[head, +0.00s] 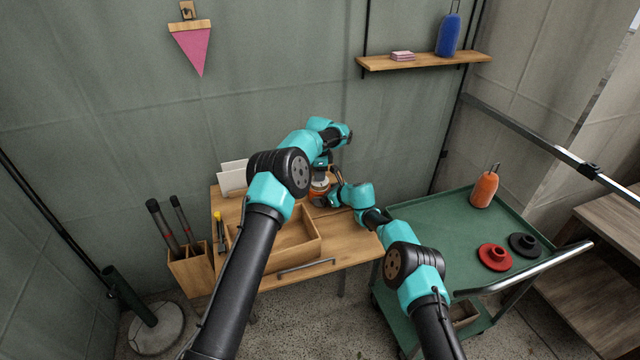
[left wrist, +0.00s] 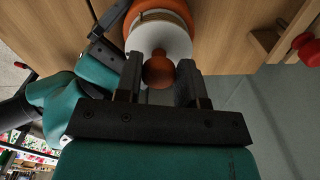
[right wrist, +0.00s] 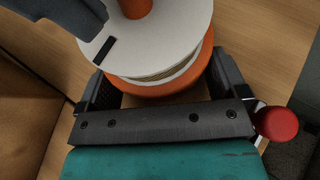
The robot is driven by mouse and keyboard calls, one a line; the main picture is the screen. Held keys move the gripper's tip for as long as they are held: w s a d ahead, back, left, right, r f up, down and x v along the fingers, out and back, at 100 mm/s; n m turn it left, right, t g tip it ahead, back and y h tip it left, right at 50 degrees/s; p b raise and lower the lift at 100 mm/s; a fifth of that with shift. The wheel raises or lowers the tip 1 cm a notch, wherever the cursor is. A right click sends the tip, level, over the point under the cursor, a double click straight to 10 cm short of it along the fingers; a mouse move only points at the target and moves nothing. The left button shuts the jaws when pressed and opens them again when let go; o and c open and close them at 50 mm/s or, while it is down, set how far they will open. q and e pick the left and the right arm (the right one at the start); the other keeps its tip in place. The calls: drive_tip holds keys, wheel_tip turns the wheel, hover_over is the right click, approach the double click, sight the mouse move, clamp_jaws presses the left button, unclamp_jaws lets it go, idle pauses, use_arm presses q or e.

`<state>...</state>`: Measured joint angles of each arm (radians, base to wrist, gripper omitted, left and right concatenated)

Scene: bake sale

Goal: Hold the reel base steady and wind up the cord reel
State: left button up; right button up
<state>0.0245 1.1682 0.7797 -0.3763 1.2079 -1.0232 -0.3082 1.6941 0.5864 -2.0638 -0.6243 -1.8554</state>
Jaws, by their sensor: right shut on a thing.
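The cord reel (head: 318,187) stands on the wooden desk, partly hidden by my arms in the head view. In the right wrist view its white top disc (right wrist: 170,40) has a black mark, with pale cord wound below it and an orange base (right wrist: 190,85). My right gripper (right wrist: 160,85) is shut on the base, one finger on each side. My left gripper (left wrist: 160,75) is above the reel, pointing down. Its fingers stand apart on either side of the orange crank knob (left wrist: 159,70), with slim gaps showing.
The desk (head: 345,240) has an open wooden tray (head: 305,252), white cards (head: 232,178) and a yellow-handled tool (head: 219,228). A red knob (right wrist: 276,123) is close beside the right gripper. A green cart (head: 435,235) at the right carries an orange bottle (head: 484,190) and red and black discs.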

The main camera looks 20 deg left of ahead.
use_arm(q)
drive_tip(key=o, duration=0.3)
drive_tip(key=shift+r, duration=3.55)
